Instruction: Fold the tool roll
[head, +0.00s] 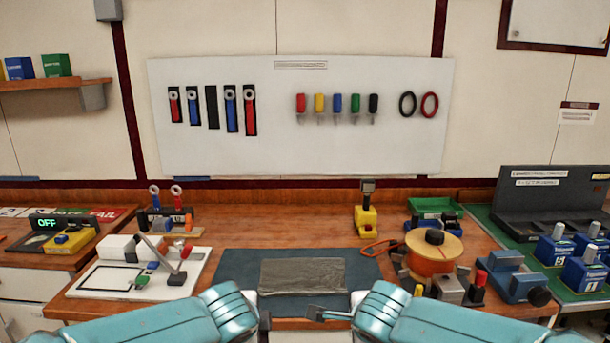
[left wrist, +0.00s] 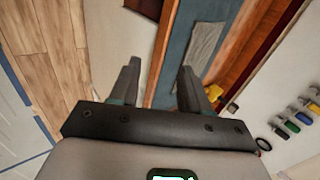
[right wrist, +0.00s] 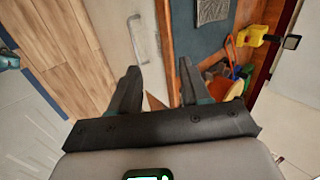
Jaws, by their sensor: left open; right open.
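The tool roll (head: 303,276) is a grey-brown rectangle of cloth lying flat on a dark blue mat (head: 228,272) at the front middle of the bench. It also shows in the left wrist view (left wrist: 204,48) and, in part, in the right wrist view (right wrist: 212,11). My left gripper (head: 265,318) is near the bench's front edge, left of and nearer than the roll. In the left wrist view my left gripper (left wrist: 160,78) is open and empty. My right gripper (head: 318,314) is in front of the roll. In the right wrist view my right gripper (right wrist: 160,80) is open and empty.
A white board (head: 105,277) with small parts stands left of the mat. An orange cable spool (head: 432,255), a yellow stand (head: 366,220) and a blue vise (head: 515,285) stand to the right. Tools hang on the white wall panel (head: 270,90). The mat around the roll is clear.

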